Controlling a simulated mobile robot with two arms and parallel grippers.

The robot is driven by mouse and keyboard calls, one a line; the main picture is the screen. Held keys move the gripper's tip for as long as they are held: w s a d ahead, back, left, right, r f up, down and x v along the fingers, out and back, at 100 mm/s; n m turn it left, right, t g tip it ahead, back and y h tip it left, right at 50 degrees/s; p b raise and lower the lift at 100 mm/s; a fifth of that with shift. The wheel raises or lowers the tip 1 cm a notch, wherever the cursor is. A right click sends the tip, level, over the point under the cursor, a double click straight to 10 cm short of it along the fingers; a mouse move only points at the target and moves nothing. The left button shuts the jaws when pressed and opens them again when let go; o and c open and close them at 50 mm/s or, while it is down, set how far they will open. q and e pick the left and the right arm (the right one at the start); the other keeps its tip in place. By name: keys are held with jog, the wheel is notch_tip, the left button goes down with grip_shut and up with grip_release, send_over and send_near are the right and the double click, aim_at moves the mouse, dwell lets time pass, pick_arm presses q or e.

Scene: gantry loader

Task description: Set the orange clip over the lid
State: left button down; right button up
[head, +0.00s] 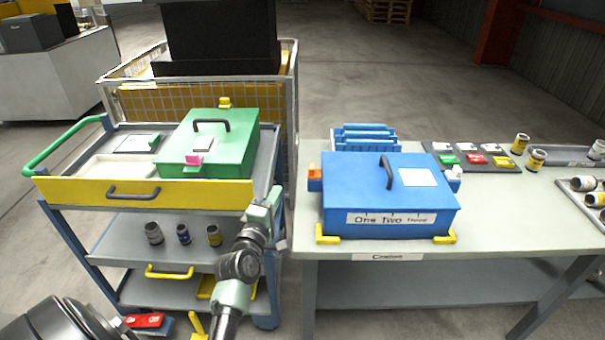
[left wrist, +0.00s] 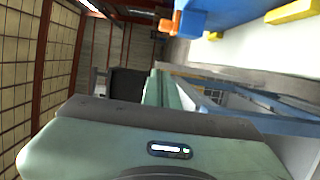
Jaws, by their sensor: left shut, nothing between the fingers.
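A blue box (head: 390,215) stands on the table with its lid (head: 350,172) down; the lid has a dark handle and a white label. The orange clip (head: 315,178) is at the box's left side, near the lid's edge. I cannot tell whether it reaches over the lid. It also shows in the left wrist view (left wrist: 170,25), beside the blue box (left wrist: 205,15). My left gripper (head: 274,196) is shut and empty, left of the clip and apart from it, between cart and table. My right gripper is not in view.
A cart with a green box (head: 212,140) and a yellow drawer front (head: 150,193) stands left. A whitish clip (head: 454,174) is at the blue box's right side. Yellow corner brackets (head: 327,236) edge the box. Blue racks (head: 365,138) stand behind it. The table's front left is clear.

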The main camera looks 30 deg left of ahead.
aim_at(312, 173)
pick_arm(q)
jog(key=w+p, duration=0.2)
jog(key=w, duration=0.9)
jog(key=shift+w+d, duration=0.2)
jog(key=shift+d, duration=0.1)
jog(key=shift+w+d+p, duration=0.15)
jog(key=shift+w+d, duration=0.2)
jog(key=shift+d, duration=0.25)
jog(key=shift+w+d+p, duration=0.15)
jog(key=shift+w+d, duration=0.2)
jog(key=shift+d, duration=0.2)
